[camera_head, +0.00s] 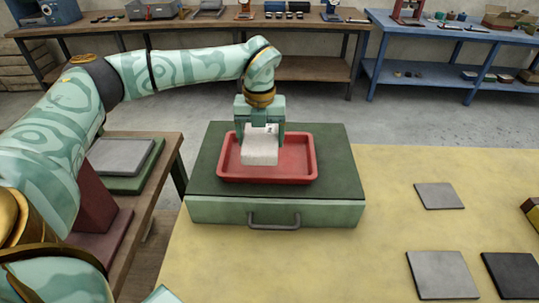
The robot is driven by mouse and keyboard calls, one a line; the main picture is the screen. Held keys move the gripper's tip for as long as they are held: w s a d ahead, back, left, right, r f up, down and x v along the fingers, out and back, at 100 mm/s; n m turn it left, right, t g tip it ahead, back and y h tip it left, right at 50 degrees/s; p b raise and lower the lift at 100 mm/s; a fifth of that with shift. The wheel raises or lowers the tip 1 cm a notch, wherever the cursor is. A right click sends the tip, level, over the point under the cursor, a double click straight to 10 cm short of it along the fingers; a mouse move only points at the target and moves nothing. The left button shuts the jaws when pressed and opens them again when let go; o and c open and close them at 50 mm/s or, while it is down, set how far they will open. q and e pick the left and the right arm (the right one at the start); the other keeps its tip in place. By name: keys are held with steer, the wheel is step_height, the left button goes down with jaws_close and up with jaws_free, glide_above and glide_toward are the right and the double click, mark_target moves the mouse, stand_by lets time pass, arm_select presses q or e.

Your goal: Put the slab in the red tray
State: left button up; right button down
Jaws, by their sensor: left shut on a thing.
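The red tray (300,165) lies on top of a green box with a front handle. My left gripper (260,132) is above the tray, pointing down. It is shut on a pale grey-white slab (260,152), which hangs roughly upright between the fingers. The slab's lower edge is over or inside the tray; whether it touches the tray floor I cannot tell. The slab hides part of the tray's left middle. My right gripper is not in view.
The green box (220,211) stands on the yellow tabletop (375,250). Grey square plates (439,196) lie to the right. A brown side table (153,178) at left carries stacked plates (118,156). Workbenches line the back.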

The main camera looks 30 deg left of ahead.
mark_target(268, 128)
arm_select(q)
steer(key=w+f, duration=0.1)
steer(key=w+f+b, duration=0.1)
steer(key=f, duration=0.1)
steer(key=w+f, duration=0.1)
steer(key=f, duration=0.1)
steer(key=shift+w+a+b, duration=0.2)
steer(key=shift+w+b, duration=0.1)
steer(key=shift+w, duration=0.05)
step_height(268, 128, down, 3)
steer(key=shift+f+b, duration=0.1)
steer(key=shift+b, duration=0.45)
steer(key=o, duration=1.4)
step_height(268, 128, up, 12)
steer(key=p, duration=0.3)
